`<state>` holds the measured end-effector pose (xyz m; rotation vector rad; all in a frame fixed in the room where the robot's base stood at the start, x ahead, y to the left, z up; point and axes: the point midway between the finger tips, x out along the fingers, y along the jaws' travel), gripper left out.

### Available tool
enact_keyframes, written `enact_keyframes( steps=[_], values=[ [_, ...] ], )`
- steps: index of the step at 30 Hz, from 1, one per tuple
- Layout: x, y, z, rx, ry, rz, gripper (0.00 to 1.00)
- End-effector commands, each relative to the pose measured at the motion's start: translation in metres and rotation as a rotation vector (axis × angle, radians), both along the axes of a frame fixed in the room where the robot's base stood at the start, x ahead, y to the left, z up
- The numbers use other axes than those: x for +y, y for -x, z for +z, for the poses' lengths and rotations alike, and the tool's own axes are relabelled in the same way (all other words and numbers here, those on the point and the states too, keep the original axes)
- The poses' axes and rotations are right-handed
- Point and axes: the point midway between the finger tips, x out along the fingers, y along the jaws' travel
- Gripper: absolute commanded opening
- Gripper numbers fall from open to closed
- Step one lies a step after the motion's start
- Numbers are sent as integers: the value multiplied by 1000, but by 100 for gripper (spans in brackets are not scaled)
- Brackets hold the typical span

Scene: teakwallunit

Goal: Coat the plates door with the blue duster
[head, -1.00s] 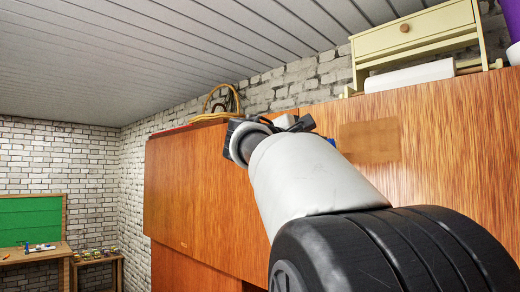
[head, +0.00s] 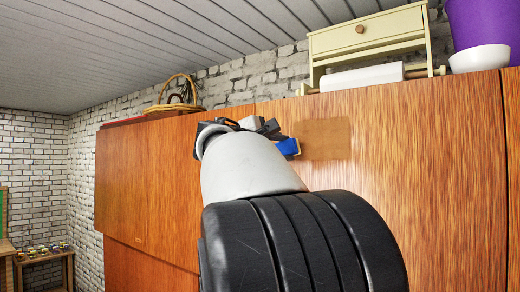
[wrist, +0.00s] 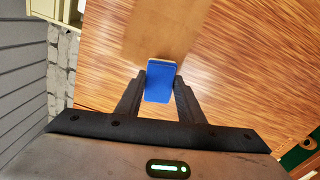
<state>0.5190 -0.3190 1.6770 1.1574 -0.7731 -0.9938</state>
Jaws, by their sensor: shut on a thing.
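The blue duster (head: 288,147) is between the fingers of my gripper (head: 270,132), close to the upper part of an orange-brown wood-grain door (head: 420,170). In the wrist view the duster (wrist: 160,82) is gripped between both dark fingers of my gripper (wrist: 160,95). A duller, flat brown patch (head: 325,139) lies on the door just right of the duster. In the wrist view the patch (wrist: 168,25) runs on from the duster's far end. I cannot tell whether the duster touches the door. My arm hides the door's lower left part.
Another wood-grain door (head: 150,180) is to the left. On top of the unit stand a wicker basket (head: 180,92), a cream drawer stand (head: 365,35), a white bowl (head: 480,58) and a purple pot (head: 485,22). A small table (head: 45,258) stands far left.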

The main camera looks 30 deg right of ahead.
Motion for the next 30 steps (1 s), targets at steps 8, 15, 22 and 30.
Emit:
enact_keyframes(
  steps=[8,15,22,30],
  values=[
    [-3,-1,1,0,0,0,17],
    [-7,-3,1,0,0,-1,17],
    [-11,-5,1,0,0,-1,17],
    [-16,-7,1,0,0,0,17]
  ],
)
